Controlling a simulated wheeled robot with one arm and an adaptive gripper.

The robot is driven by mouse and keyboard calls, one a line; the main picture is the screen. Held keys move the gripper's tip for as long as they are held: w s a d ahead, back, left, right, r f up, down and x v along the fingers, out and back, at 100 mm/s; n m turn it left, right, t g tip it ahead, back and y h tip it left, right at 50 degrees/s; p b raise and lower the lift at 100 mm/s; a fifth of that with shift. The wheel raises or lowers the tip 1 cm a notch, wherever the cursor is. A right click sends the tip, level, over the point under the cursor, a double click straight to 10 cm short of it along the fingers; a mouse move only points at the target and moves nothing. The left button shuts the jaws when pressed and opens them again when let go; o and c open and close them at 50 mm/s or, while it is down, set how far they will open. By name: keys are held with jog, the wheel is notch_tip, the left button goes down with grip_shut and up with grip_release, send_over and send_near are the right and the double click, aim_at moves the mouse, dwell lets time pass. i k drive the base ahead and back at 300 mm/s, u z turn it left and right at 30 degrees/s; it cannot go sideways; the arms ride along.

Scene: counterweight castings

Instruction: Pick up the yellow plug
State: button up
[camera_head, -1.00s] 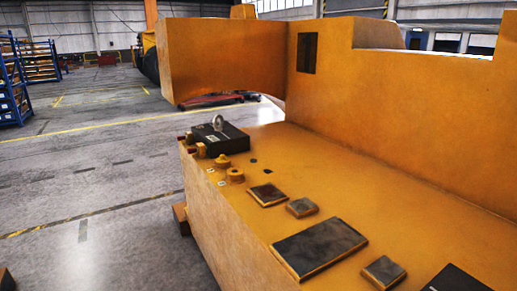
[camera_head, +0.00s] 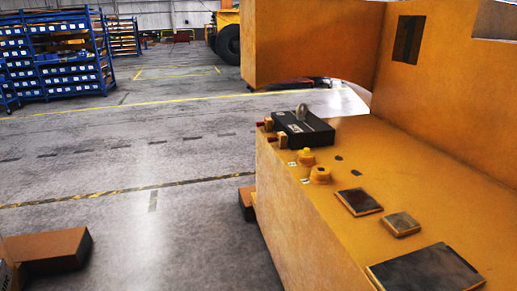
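Two small yellow plug-like pieces sit on the top face of a large orange-yellow casting (camera_head: 400,170), near its left edge. The farther yellow plug (camera_head: 306,157) has a raised knob. The nearer yellow piece (camera_head: 320,175) looks lower and wider, with a dark spot on top. I cannot tell which one the task names. Small white labels lie beside them. My gripper is not in view.
Behind the plugs stands a black block (camera_head: 303,130) with a metal eye on top. Dark plates (camera_head: 358,201) lie to their right. A tall casting wall (camera_head: 310,45) rises behind. Brown blocks (camera_head: 45,250) rest on the floor. Blue shelving (camera_head: 65,60) stands far left across open floor.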

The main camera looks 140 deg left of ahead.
aim_at(306, 152)
jog(key=u, duration=4.2)
jog(key=i, duration=1.35)
jog(key=u, duration=0.7)
jog(key=i, duration=0.6)
jog(key=u, duration=0.3)
